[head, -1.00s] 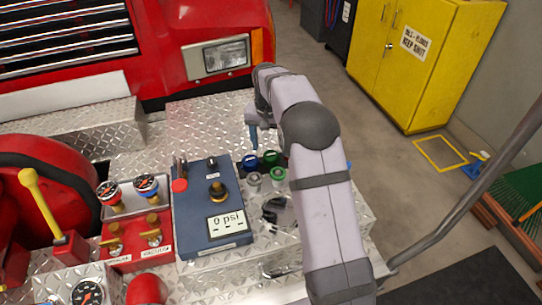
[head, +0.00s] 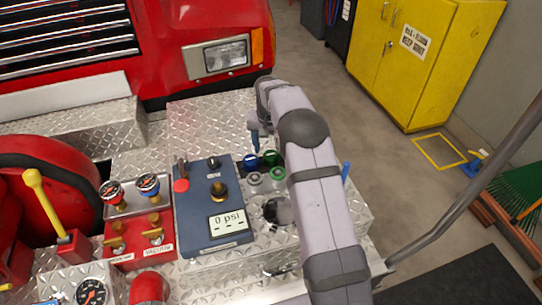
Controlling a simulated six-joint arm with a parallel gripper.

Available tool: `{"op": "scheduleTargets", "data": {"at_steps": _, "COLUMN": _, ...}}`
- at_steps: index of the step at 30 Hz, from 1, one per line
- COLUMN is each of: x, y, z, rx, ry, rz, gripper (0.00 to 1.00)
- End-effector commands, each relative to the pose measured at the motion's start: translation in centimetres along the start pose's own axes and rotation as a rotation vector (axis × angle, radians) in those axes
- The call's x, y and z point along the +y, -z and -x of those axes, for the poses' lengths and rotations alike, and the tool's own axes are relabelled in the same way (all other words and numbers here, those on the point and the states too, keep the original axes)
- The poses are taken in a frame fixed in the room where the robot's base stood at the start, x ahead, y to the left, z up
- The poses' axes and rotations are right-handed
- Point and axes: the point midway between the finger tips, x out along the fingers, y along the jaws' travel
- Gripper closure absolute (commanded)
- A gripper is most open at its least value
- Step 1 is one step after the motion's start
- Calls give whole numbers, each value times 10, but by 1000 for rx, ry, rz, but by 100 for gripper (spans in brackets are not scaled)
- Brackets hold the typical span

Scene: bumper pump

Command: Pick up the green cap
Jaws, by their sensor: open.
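The green cap (head: 271,158) is a dark green round piece on the diamond-plate deck, partly hidden by my arm. A dark blue cap (head: 250,161) sits just left of it. In front of them are a grey round fitting (head: 254,178) and a fitting with a green ring (head: 278,174). My gripper (head: 255,143) points down above and behind the blue cap, up and left of the green cap. It is open and nothing shows in it. Its fingers are small and mostly overlap in this view.
A blue-grey panel box (head: 211,205) with a "0 psi" display stands left of the caps. Red valves (head: 139,238) and gauges (head: 148,184) are further left. A blue upright piece (head: 346,170) shows right of my arm. The deck (head: 195,125) behind the panel is clear.

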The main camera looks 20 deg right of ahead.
Motion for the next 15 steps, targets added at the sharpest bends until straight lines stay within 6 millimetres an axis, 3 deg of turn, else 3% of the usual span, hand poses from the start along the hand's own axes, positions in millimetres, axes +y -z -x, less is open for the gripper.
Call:
{"op": "scheduleTargets", "data": {"at_steps": 6, "x": 1, "y": 0, "z": -25, "rx": -2, "ry": -1, "rz": 0, "gripper": 35}}
{"op": "scheduleTargets", "data": {"at_steps": 15, "x": 0, "y": 0, "z": -32, "rx": 1, "ry": 0, "rz": 0, "gripper": 35}}
